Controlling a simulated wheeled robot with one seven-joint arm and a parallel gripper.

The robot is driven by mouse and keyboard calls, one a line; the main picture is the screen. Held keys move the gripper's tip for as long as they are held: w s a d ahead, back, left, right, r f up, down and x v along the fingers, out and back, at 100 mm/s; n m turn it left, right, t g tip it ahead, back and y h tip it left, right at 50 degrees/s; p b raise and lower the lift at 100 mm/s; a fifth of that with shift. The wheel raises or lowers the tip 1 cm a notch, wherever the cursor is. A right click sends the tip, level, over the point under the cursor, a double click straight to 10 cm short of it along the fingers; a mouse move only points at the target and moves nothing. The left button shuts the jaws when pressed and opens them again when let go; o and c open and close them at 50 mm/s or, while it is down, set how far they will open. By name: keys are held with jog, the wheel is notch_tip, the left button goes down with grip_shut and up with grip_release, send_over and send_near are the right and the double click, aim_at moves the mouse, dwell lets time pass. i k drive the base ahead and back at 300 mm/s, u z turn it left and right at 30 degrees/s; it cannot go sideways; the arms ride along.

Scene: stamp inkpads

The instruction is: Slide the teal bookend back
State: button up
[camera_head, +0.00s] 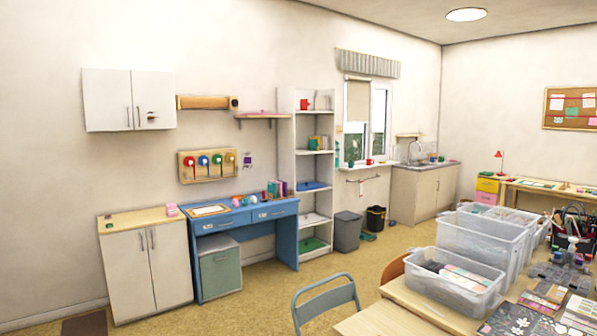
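I cannot make out the teal bookend for certain at this distance. A small row of purple and teal upright things, perhaps books (279,188), stands at the right end of the blue desk (240,219) by the wall. Another small group of upright books (320,142) stands on a level of the white shelf unit (288,130). Either group may include a bookend, but the detail is too small to tell. My gripper is not in view.
A grey-green chair (326,301) and a wooden table (385,321) with clear plastic bins (455,282) fill the near right. A white cabinet (148,268) stands left of the desk. A grey bin (347,231) stands beyond the shelf. Open floor (240,312) lies before the desk.

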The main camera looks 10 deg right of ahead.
aim_at(313, 144)
jog(key=u, duration=0.45)
jog(key=i, duration=5.25)
jog(key=z, duration=2.15)
jog(key=i, duration=3.85)
